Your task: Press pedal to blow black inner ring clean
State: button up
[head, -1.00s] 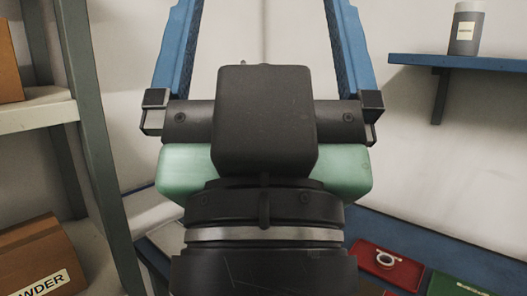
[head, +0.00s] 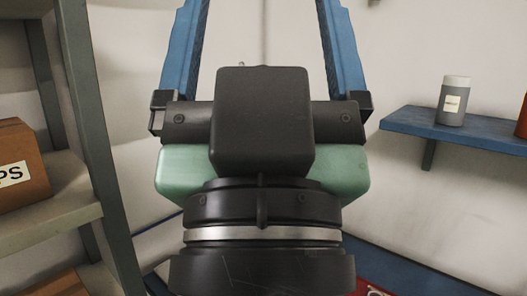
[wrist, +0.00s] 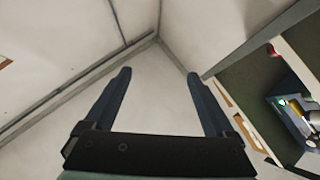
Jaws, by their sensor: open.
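My gripper (head: 262,22) fills the middle of the head view, with its two blue fingers spread wide and nothing between them. In the wrist view the open fingers (wrist: 157,74) point toward a bare pale wall corner. A red tray (head: 398,284) is cut off by the bottom edge of the head view, at the right. A light ring (head: 376,292) in it shows only in part. I cannot make out a pedal or a black inner ring in either view.
A grey shelf rack (head: 92,140) with cardboard boxes (head: 22,168) stands at the left. A blue wall shelf (head: 410,124) at the right bears a grey bottle (head: 453,104) and a partly seen orange item (head: 523,118). The wrist view shows cluttered blue equipment (wrist: 300,118) at the right.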

grip_shut()
dwell(1.4)
